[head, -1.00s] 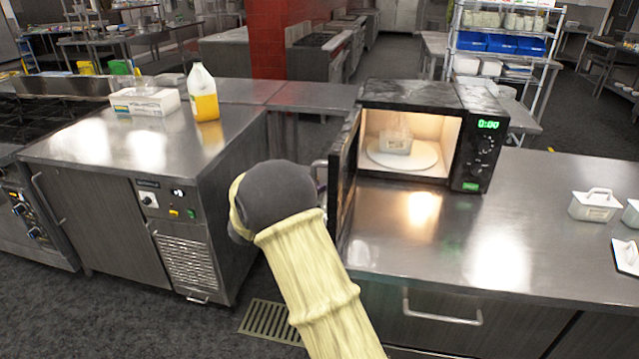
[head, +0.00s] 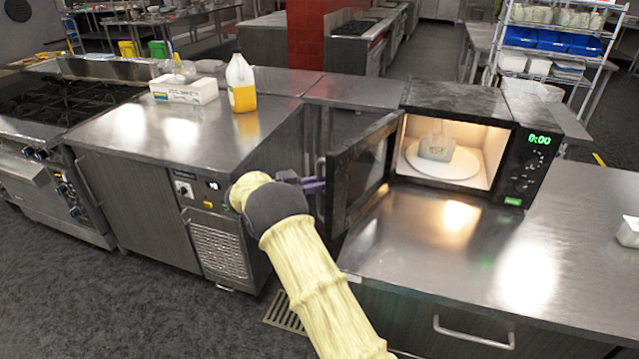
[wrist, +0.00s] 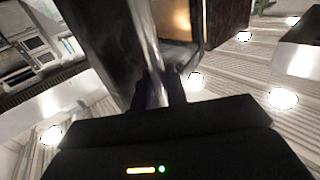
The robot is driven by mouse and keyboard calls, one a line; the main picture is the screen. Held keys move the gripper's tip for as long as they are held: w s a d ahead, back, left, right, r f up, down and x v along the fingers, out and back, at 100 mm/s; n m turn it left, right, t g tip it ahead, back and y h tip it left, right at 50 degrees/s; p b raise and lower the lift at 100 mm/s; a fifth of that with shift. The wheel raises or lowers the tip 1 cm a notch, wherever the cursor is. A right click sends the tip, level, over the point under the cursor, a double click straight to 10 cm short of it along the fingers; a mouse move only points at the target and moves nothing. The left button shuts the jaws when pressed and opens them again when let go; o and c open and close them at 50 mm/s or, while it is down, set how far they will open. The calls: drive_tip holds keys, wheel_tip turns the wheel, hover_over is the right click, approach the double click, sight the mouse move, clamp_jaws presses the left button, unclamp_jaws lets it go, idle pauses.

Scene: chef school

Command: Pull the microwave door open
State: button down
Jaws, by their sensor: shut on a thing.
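The black microwave (head: 455,97) stands on the steel counter at the right in the head view. Its door (head: 362,172) is swung wide open on its left side. Inside, a small white container (head: 436,148) sits on the lit white turntable (head: 467,166). My gripper (head: 314,185) is at the door's outer edge, shut on the door handle, which is mostly hidden. In the wrist view, the dark fingers of my gripper (wrist: 160,88) meet the handle at the door panel (wrist: 103,45).
A steel counter (head: 200,130) at the left carries a yellow-filled jug (head: 241,88) and a white box (head: 184,91). The counter in front of the microwave (head: 455,240) is clear. A white dish (head: 628,232) stands at the right edge.

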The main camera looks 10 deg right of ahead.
drive_tip(key=shift+d+r, duration=0.15)
drive_tip(key=shift+d, duration=0.05)
drive_tip(key=c, duration=1.5)
unclamp_jaws()
drive_tip(key=shift+w, duration=0.1)
drive_tip(key=s+a+b, duration=0.1)
drive_tip(key=a+b, duration=0.1)
drive_tip(key=a, duration=1.5)
drive_tip(key=shift+s+a, duration=0.2)
drive_tip(key=shift+a, duration=0.15)
drive_tip(key=shift+d, duration=0.1)
